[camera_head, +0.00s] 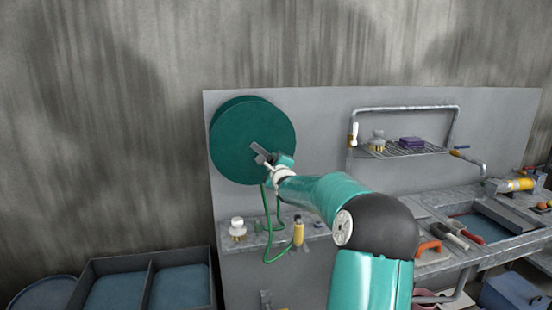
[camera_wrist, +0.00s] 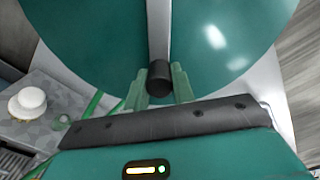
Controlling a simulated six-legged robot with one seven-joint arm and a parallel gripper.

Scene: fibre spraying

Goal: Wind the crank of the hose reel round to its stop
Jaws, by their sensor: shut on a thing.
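The hose reel (camera_head: 238,150) is a large dark-green disc on the grey back panel. Its crank (camera_head: 256,149) is a short grey bar on the disc's face, pointing down and right in the head view. In the wrist view the crank bar (camera_wrist: 158,30) runs down the picture over the reel (camera_wrist: 90,35) to a black handle (camera_wrist: 160,76). My gripper (camera_head: 274,161) is at the crank's outer end. In the wrist view its pale green fingers (camera_wrist: 159,86) are shut on the handle, one on each side. My gripper partly hides the handle in the head view.
A green hose (camera_head: 267,215) hangs below the reel, near a yellow nozzle (camera_head: 298,232). A wire shelf (camera_head: 400,149) with a pipe frame is to the right, above a workbench with a sink (camera_head: 485,226). Divided bins (camera_head: 145,260) stand lower left.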

